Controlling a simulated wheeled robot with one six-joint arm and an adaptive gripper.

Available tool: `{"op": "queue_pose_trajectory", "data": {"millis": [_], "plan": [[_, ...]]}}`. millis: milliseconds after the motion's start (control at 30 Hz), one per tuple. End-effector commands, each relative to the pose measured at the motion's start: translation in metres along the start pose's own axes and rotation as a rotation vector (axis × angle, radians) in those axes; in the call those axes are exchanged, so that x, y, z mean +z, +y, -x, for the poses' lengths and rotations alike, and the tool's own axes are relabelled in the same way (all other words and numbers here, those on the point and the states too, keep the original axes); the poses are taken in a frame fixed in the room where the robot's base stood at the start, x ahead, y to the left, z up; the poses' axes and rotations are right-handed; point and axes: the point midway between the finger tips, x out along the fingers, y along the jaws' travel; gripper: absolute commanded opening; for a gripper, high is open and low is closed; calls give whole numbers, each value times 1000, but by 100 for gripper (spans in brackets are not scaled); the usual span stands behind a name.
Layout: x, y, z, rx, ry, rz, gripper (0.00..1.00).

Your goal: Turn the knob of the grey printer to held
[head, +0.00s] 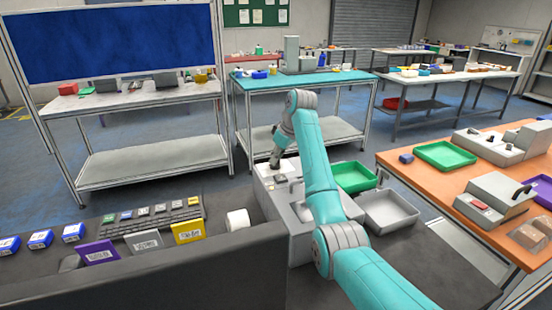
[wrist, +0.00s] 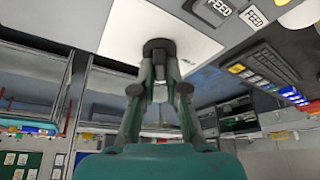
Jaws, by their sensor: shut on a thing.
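The grey printer (head: 299,222) stands on the dark bench, partly hidden behind my arm in the head view. Its pale top panel (wrist: 115,30) fills the top of the wrist view, which is upside down. The dark round knob (wrist: 158,43) sits on that panel. My gripper (wrist: 160,66) is shut on the knob, with a finger on either side of it. In the head view my gripper (head: 275,161) points down onto the printer, and the knob is hidden there.
A green tray (head: 355,177) and a grey tray (head: 388,212) are right of the printer. A white roll (head: 238,219), a keyboard (head: 152,219) and several coloured boxes lie to the left. An orange-topped table (head: 412,166) with devices stands at the right.

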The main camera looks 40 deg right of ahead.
Motion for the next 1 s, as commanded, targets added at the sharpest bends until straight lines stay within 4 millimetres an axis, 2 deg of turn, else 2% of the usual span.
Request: {"op": "queue_pose_trajectory", "data": {"millis": [600, 1000], "plan": [[0, 3, 0, -226, -2, 537, 0], [-1, 4, -1, -338, -2, 806, 0]]}}
